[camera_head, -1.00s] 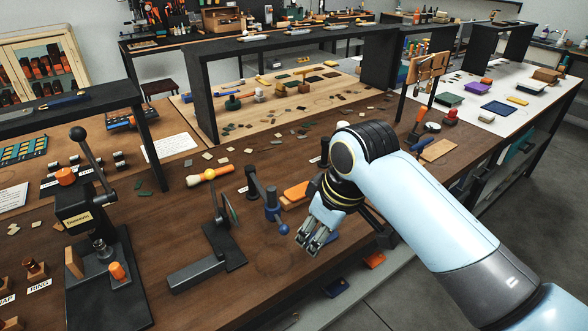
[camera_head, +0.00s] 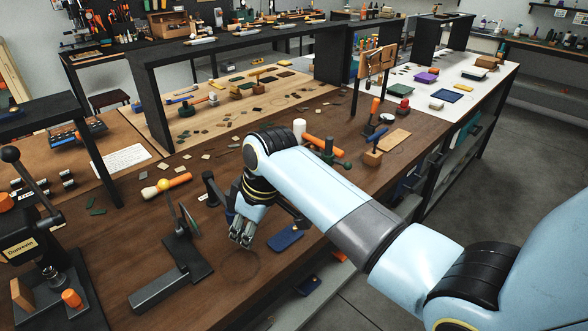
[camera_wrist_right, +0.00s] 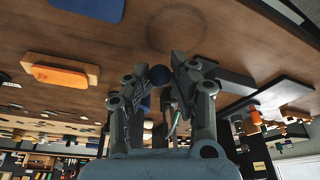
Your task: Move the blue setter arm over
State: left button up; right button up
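The blue setter arm is mostly hidden behind my right gripper in the head view; only a dark blue sliver shows beside the black post (camera_head: 210,188). In the right wrist view its dark blue ball end (camera_wrist_right: 158,75) appears between my right gripper's fingers (camera_wrist_right: 160,72). The fingers stand apart with a small gap around the ball, and I see no clear grip on it. In the head view the right gripper (camera_head: 241,240) points down above the brown bench. My left gripper is not in view.
A black stand with a yellow-tipped pointer (camera_head: 185,255) stands left of the gripper. A blue flat piece (camera_head: 286,237) lies to its right near the bench edge. The press (camera_head: 35,240) is at far left. An orange block (camera_wrist_right: 57,72) shows in the right wrist view.

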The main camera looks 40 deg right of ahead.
jog(key=c, duration=0.3)
jog(key=shift+w+d+r+p, duration=0.15)
jog(key=shift+d+p, duration=0.25)
jog(key=shift+d, duration=0.7)
jog(key=shift+c, duration=0.3)
jog(key=shift+w+d+p, duration=0.2)
jog(key=shift+d+p, duration=0.15)
jog(key=shift+d, duration=1.95)
jog(key=shift+w+d, duration=0.2)
jog(key=shift+d, duration=0.35)
jog(key=shift+w+d, duration=0.2)
jog(key=shift+d, duration=0.35)
jog(key=shift+w+d+b, duration=0.15)
jog(key=shift+w+d, duration=0.1)
jog(key=shift+d, duration=0.4)
jog(key=shift+w+d+b, duration=0.2)
jog(key=shift+w+d, duration=0.05)
jog(key=shift+d, duration=0.35)
jog(key=shift+w+d+b, duration=0.15)
jog(key=shift+w+d, duration=0.1)
jog(key=shift+d, duration=0.4)
